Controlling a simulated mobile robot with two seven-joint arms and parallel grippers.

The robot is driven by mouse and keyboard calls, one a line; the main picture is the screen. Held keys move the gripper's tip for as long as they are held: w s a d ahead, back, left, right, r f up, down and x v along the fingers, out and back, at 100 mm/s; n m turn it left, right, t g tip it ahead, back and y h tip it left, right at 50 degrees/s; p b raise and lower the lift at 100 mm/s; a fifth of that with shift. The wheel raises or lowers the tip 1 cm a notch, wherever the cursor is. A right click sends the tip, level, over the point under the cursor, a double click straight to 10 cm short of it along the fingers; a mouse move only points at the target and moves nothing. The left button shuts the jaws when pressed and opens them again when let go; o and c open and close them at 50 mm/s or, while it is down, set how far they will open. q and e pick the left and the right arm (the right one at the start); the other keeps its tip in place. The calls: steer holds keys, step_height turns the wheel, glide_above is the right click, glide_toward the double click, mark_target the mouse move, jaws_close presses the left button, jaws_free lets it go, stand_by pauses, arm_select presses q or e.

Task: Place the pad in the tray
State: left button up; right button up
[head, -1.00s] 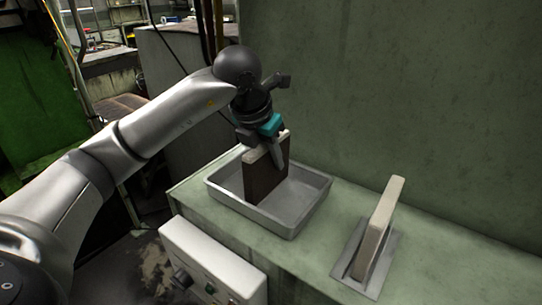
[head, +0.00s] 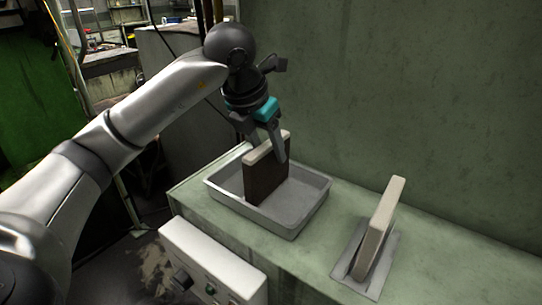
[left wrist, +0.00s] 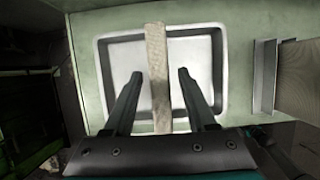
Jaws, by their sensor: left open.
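The pad (head: 265,178) is a dark brown block with a pale top edge. It stands on edge inside the grey metal tray (head: 303,221), near its middle. In the left wrist view the pad (left wrist: 157,65) shows as a narrow pale strip across the tray (left wrist: 220,73). My left gripper (head: 266,153) is just above the pad and open, with one finger on each side of its top edge. In the left wrist view the fingers of my left gripper (left wrist: 160,72) stand apart from the pad, with gaps on both sides. My right gripper is not in view.
The tray sits on a green ledge (head: 327,250) against a tall green wall (head: 400,100). To the right, a second pale slab (head: 379,226) stands tilted in a metal holder (head: 349,262). A control box (head: 213,262) with knobs is at the front.

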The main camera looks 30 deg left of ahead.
arm_select(q)
steer(key=v, duration=0.8)
steer(key=shift+s+r, duration=0.1)
steer(key=shift+r, duration=0.2)
